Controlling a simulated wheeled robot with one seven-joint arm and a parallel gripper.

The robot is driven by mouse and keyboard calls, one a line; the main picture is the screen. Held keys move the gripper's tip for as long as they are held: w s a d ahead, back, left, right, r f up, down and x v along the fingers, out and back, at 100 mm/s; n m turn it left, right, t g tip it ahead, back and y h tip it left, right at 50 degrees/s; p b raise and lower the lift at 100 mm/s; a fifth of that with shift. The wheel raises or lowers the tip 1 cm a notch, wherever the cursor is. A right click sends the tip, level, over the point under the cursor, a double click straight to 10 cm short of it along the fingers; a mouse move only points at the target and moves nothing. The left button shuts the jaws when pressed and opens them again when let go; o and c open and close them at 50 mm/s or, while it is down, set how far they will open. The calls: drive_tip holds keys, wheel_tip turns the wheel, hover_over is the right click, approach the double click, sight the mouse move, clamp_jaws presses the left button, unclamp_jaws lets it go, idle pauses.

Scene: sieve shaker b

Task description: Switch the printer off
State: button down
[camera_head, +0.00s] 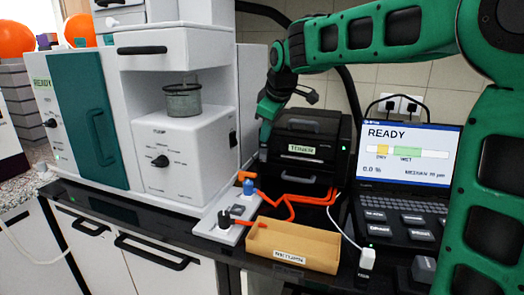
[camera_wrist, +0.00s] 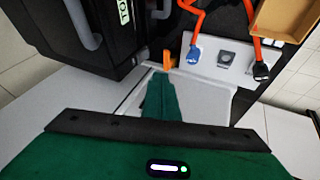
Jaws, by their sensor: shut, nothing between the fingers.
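A light power strip (camera_head: 217,228) holds a blue plug (camera_head: 248,187) and a black plug (camera_head: 223,218), with orange cords. A tan tray (camera_head: 265,243) lies in front. A laptop (camera_head: 405,185) reads READY at right. A white shaker cabinet (camera_head: 180,150) stands left.

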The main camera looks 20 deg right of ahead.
drive_tip(key=shift+a, duration=0.15)
drive_tip(key=shift+f, duration=0.15)
approach(261, 159)
wheel_tip(261, 159, down, 3)
drive_tip(key=a, duration=0.2)
drive_tip(key=shift+w+d+f, duration=0.55)
drive_tip(key=shift+w+f, duration=0.15)
drive_tip(key=shift+w, duration=0.15)
drive_tip(key=shift+w+d+f, duration=0.15)
drive_tip(key=shift+w+d, duration=0.15)
drive_tip(key=shift+w, duration=0.15)
drive_tip(key=shift+d, duration=0.1)
